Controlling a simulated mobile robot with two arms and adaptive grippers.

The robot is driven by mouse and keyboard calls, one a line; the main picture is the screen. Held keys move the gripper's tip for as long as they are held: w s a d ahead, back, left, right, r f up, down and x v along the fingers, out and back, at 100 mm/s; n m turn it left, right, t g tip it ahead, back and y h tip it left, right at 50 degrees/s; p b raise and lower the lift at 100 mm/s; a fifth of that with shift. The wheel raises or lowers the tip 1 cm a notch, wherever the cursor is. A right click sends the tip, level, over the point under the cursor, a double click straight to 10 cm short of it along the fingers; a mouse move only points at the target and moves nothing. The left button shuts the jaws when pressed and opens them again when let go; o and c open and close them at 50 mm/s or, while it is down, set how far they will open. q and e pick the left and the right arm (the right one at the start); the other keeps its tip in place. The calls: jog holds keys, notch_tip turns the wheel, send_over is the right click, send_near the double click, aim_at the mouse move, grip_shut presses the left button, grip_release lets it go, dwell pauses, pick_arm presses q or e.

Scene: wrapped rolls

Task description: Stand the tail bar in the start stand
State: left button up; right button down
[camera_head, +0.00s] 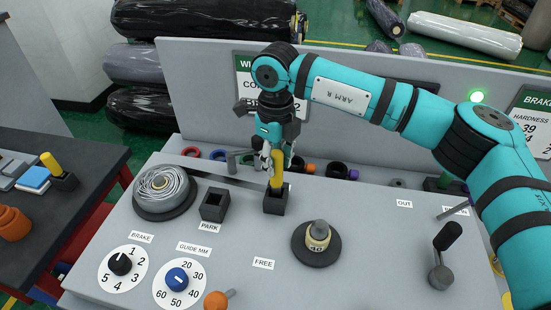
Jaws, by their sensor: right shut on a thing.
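My right gripper (276,157), on the teal arm marked ARM R, points down and is shut on the upper part of a yellow bar (277,175), which looks like the tail bar. The bar is about upright. Its lower end is at a small black square stand (274,204), which looks like the start stand; I cannot tell how deep it sits. A dark strip (225,179) runs from the wound grey roll (163,188) to the bar. My left gripper is not in view.
An open black holder (214,204) labelled PARK stands left of the bar. A post on a round black base (317,243), dials and a black lever (444,255) stand in front and right. Coloured rings line the back panel. A second yellow piece (50,163) stands on the left table.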

jog(key=shift+f+b, duration=0.5)
jog(key=shift+f, duration=0.2)
jog(key=c, duration=0.9)
grip_release()
jog(key=shift+c, duration=0.2)
jog(key=shift+r, duration=0.15)
notch_tip(320, 180, up, 12)
jog(key=shift+f, duration=0.1)
